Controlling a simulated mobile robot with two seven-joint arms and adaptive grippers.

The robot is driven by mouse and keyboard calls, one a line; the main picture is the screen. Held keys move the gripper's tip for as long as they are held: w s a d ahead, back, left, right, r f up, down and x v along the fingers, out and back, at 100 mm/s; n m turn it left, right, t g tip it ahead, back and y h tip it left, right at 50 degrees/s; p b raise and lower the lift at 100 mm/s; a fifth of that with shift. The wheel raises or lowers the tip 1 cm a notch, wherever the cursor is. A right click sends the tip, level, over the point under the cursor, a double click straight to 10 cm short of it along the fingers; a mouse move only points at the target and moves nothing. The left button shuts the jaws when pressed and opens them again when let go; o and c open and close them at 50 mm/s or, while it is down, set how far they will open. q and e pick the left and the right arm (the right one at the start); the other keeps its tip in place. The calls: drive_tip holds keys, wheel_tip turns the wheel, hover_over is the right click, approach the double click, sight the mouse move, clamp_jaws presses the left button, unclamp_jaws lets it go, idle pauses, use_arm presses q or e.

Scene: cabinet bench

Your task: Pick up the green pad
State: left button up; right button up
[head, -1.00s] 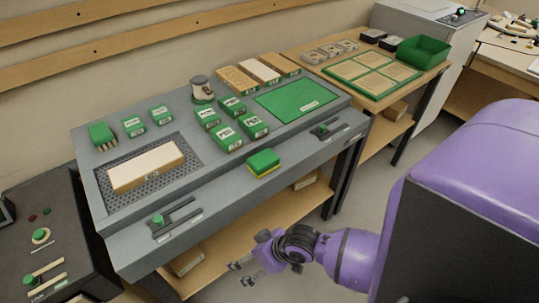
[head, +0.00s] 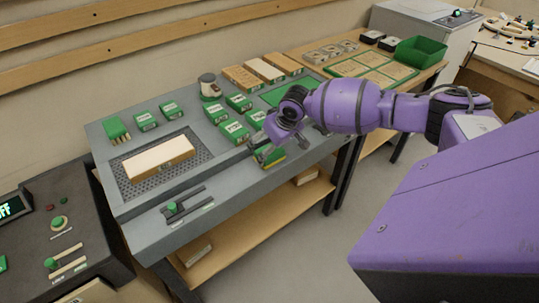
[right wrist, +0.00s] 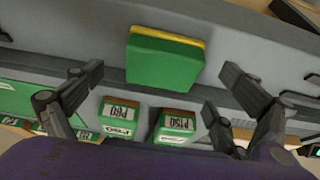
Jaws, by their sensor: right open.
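The green pad (head: 273,158) is a small block, green on one face with a yellow layer under it. It lies on the front ledge of the grey bench, partly hidden behind my right gripper in the head view. My right gripper (head: 268,147) is right over it there. In the right wrist view the pad (right wrist: 165,62) shows whole, between and beyond the two spread fingertips of my open right gripper (right wrist: 163,72). I see no finger touching it. My left gripper is not in view.
Several labelled green boxes (head: 233,131) stand on the bench behind the pad. A pale block (head: 160,157) lies on a dark perforated plate at left. A slider with a green knob (head: 173,207) is at the front left. A green bin (head: 420,52) stands far right.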

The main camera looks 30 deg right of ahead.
drive_tip(key=x, duration=0.2)
drive_tip(key=shift+a+f, duration=0.1)
drive_tip(key=shift+f, duration=0.2)
drive_tip(key=shift+w+f, duration=0.25)
drive_tip(key=shift+f, duration=0.05)
drive_tip(key=shift+c, duration=0.2)
drive_tip(key=c, duration=1.3)
drive_tip(key=shift+r, duration=0.65)
use_arm(q)
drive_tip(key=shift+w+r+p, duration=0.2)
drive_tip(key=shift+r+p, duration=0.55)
drive_tip(key=shift+p, duration=0.1)
use_arm(e)
drive_tip(key=s+d+r, duration=0.4)
drive_tip(key=s+r, duration=0.8)
drive_tip(key=s, duration=0.1)
drive_tip(key=shift+s+d, duration=0.15)
drive_tip(key=shift+d, duration=0.1)
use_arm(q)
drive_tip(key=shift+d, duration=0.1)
use_arm(e)
drive_tip(key=shift+f, duration=0.1)
